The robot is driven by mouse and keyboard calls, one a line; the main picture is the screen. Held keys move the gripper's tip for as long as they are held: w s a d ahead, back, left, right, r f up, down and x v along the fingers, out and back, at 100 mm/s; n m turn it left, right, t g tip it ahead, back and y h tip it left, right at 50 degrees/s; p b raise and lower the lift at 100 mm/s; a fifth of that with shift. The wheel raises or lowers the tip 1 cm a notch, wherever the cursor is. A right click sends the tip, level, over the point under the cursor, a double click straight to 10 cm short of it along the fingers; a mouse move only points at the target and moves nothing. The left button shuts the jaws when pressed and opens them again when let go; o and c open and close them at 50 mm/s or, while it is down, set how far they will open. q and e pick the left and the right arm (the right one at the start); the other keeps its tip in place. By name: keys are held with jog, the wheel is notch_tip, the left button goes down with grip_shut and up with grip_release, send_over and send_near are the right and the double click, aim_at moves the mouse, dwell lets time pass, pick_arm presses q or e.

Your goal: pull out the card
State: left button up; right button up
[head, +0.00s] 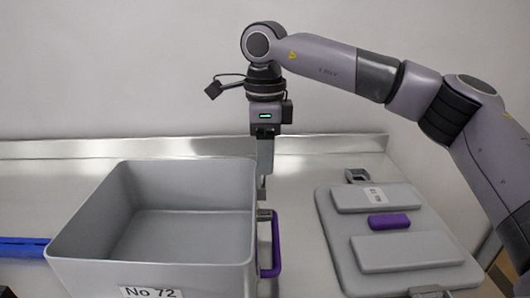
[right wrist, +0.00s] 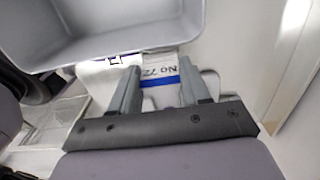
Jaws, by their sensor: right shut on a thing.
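A grey open bin (head: 150,250) stands on the metal counter, with a white label reading "No 72" (head: 152,292) low on its front. My right gripper (head: 264,188) points down at the bin's right side, behind the purple handle. In the right wrist view its two fingers (right wrist: 159,80) stand either side of a white card (right wrist: 160,72) with "No 72" and a blue stripe, just below the bin's rim (right wrist: 125,57). The gripper is shut on this card. Its fingertips are partly hidden in the head view. My left gripper is not in view.
A purple handle (head: 272,243) sticks out from the bin's right side. A blue strip (head: 22,249) lies at the left. The wall rises behind.

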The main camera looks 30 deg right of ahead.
jog(key=shift+r+p, duration=1.75)
jog(key=shift+r, duration=0.5)
